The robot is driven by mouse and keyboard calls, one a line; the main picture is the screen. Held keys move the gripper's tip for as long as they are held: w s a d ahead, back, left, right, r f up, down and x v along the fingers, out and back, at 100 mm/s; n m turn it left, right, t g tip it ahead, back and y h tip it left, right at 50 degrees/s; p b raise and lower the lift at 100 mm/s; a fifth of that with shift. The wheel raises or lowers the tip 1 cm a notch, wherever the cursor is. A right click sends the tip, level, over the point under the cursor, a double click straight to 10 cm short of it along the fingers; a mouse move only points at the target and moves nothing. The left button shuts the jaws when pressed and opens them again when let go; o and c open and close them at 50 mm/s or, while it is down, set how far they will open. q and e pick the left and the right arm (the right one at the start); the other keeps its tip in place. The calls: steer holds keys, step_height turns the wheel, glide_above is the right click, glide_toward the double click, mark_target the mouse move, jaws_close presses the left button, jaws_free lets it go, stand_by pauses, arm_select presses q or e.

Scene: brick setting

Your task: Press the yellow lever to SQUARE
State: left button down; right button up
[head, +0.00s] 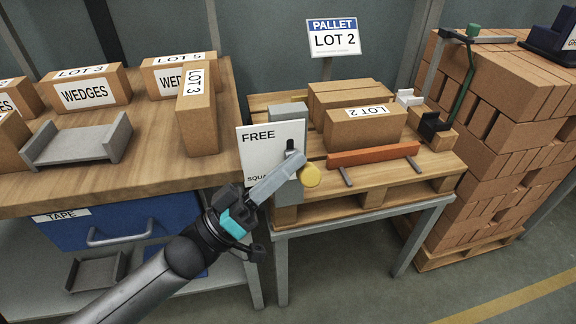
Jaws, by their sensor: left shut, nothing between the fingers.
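The yellow lever's round knob (311,176) shows at the front left corner of the pallet, just right of my fingertips. A small black part (290,146) shows just above the fingers; the rest of the lever is hidden behind them. The white sign plate (262,140) behind reads FREE at the top and SQUARE, partly covered, at the bottom. The knob is at about the height of the lower word. My left gripper (297,161) is shut and empty, its fingers pointing up and right across the lever post. Whether they touch the lever I cannot tell. My right gripper is not in view.
A grey post (288,108) stands behind the plate. The wooden pallet (350,200) holds brown boxes and an orange bar (373,155). A workbench (150,160) with labelled boxes is at left. A brick stack (500,150) stands at right.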

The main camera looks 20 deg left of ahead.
arm_select(q)
steer(key=shift+f, duration=0.15)
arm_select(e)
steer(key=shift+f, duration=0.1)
arm_select(q)
steer(key=shift+s+d+f+m+g+h+b, duration=0.2)
steer(key=shift+f+m+g+h+b, duration=0.3)
steer(key=shift+m, duration=0.4)
steer(key=shift+s+d+f+m+g+h+b, duration=0.1)
steer(key=shift+s+f+m+g+h+b, duration=0.3)
steer(key=shift+m, duration=0.5)
step_height(320, 180, down, 9)
steer(key=m+g+h+b, duration=0.5)
steer(key=m+g+b, duration=0.3)
steer(key=m, duration=0.5)
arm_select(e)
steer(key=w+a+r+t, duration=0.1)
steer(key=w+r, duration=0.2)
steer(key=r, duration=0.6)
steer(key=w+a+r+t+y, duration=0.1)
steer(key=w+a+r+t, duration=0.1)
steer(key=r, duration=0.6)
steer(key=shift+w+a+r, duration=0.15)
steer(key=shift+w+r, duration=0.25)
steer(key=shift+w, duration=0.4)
arm_select(q)
steer(key=shift+d+f, duration=0.1)
